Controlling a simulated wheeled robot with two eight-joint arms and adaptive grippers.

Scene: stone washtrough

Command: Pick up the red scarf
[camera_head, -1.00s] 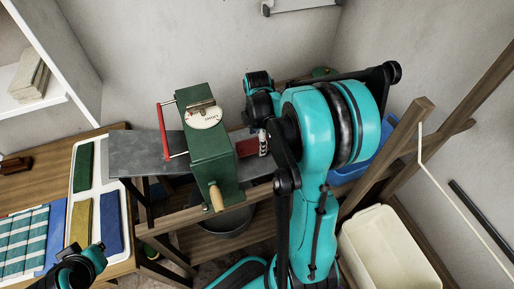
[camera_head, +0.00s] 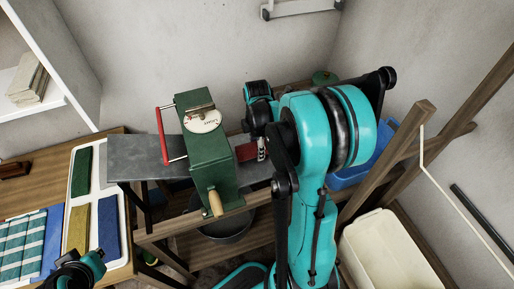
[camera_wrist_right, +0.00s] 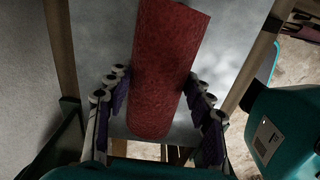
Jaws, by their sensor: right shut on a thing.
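The red scarf (camera_head: 247,151) lies as a rolled or folded strip on the grey slab, right of the green box, in the head view. In the right wrist view the scarf (camera_wrist_right: 163,65) runs between the two fingers of my right gripper (camera_wrist_right: 158,78), which is shut on it. In the head view my right gripper (camera_head: 262,148) is at the scarf's right end, partly hidden by my own arm. My left gripper (camera_head: 80,268) is at the bottom left, away from the scarf; its fingers are not clear.
A green box (camera_head: 208,150) with a dial, red handle and wooden crank stands on the grey slab (camera_head: 135,160), close left of the scarf. A white tray (camera_head: 128,238) with folded cloths is at left. A cream bin (camera_head: 385,250) and wooden posts (camera_head: 400,150) are at right.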

